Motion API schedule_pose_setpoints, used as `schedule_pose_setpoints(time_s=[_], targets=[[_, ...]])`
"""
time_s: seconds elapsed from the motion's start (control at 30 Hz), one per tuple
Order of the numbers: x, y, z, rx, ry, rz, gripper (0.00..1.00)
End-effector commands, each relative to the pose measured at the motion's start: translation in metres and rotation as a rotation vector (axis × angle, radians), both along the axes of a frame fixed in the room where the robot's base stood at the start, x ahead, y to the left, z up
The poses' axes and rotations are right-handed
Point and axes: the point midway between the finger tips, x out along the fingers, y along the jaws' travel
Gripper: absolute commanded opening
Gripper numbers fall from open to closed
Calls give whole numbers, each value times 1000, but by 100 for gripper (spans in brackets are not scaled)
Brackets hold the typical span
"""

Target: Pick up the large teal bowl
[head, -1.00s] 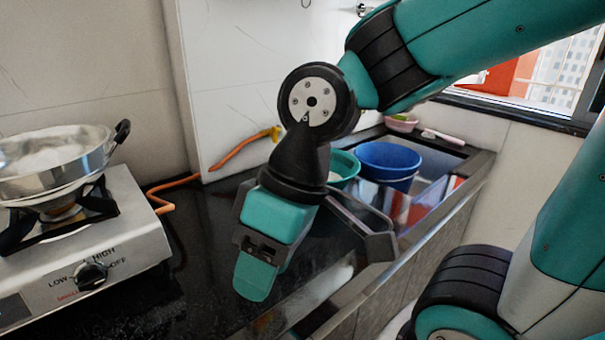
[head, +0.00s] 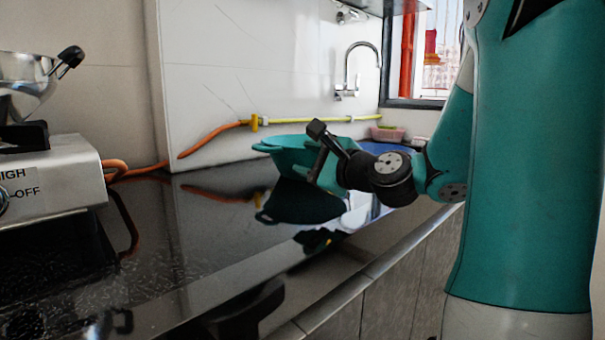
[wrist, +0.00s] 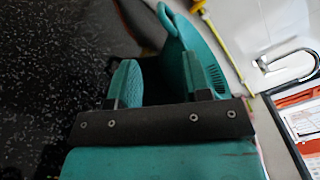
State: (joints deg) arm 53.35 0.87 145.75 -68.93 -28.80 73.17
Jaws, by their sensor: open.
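The large teal bowl (head: 283,143) stands at the far part of the black counter, with a loop handle on its left side. My gripper (head: 319,152) is open at the bowl's right front side and hides part of it. In the wrist view, the bowl's rim and handle (wrist: 171,24) lie just beyond my gripper (wrist: 160,78). My left teal finger shows clearly there, while the right one blends with the bowl's teal wall. I cannot tell whether the wall is between the fingers or whether they touch it.
A stove (head: 50,180) with a steel pan (head: 28,82) stands at the left. A blue tub (head: 378,148) is behind my wrist, with a pink basket (head: 387,133) farther back. An orange hose (head: 212,138) runs along the wall. The counter in front of the bowl is clear.

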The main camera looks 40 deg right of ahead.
Motion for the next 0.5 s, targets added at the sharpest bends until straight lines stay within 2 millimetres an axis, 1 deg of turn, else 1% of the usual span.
schedule_pose_setpoints(time_s=[0.03,0.13,0.2,0.47,0.5], targets=[[5,0,5,9,0,0,44],[18,2,8,10,4,2,44],[27,4,8,7,7,4,44],[48,7,6,2,11,2,44],[55,8,5,-3,9,4,44]])
